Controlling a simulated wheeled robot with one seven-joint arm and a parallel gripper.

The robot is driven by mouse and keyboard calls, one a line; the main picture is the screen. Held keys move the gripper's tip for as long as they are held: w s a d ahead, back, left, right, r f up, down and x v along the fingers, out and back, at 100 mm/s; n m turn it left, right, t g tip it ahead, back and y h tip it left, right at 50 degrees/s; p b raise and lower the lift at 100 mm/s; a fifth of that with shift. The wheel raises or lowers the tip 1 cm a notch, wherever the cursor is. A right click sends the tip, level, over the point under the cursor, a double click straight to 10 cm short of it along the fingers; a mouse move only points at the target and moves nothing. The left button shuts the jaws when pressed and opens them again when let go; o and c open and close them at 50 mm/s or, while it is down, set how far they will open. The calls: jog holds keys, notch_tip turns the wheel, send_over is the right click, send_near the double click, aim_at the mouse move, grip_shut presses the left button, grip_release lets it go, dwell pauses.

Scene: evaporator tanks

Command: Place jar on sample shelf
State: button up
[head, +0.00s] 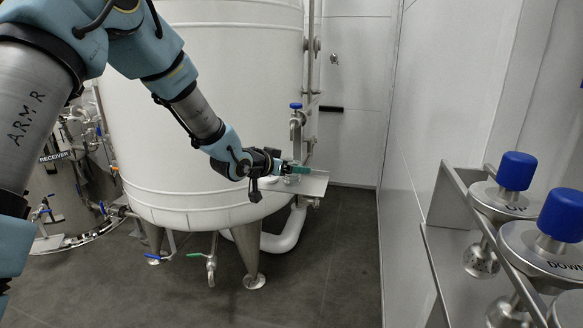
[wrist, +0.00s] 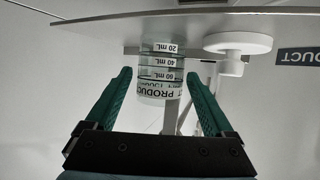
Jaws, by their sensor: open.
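The jar (wrist: 161,82) is clear, with black mL bands and a PRODUCT label. It appears upside down in the wrist view, its base at the sample shelf (wrist: 100,32), and seems to stand on it. My gripper (wrist: 159,74) is open, its green fingers on either side of the jar, with visible gaps. In the head view my gripper (head: 298,169) is at the small metal shelf (head: 314,185) beside the big white tank. I cannot make out the jar there; my gripper seems to hide it.
A white round lid-like piece (wrist: 236,45) is beside the jar at the shelf. The white tank (head: 210,100) stands just behind my arm. A blue-handled valve (head: 296,107) is above the shelf. A rack with blue-capped vessels (head: 516,171) is at the right. Floor between is clear.

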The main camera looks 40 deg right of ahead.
jog(key=v, duration=1.2)
jog(key=shift+w+a, duration=0.1)
jog(key=w+a+f+n+t+y, duration=0.1)
jog(key=w+a+f+n+y, duration=0.2)
jog(key=a, duration=0.6)
jog(key=w+a+n+t+y, duration=0.2)
jog(key=w+a+y, duration=0.15)
jog(key=a, duration=0.45)
jog(key=w+a+f+n+t+y, duration=0.15)
jog(key=w+a, duration=0.25)
jog(key=a, duration=0.5)
jog(key=s+a+f+n+g+y, duration=0.1)
jog(key=s+a+n, duration=0.3)
jog(key=a, duration=0.7)
jog(key=s+a+f+n+g+y, duration=0.1)
jog(key=s+a+n+g+y, duration=0.3)
jog(key=s+a, duration=0.3)
jog(key=a, duration=0.4)
jog(key=shift+s, duration=0.1)
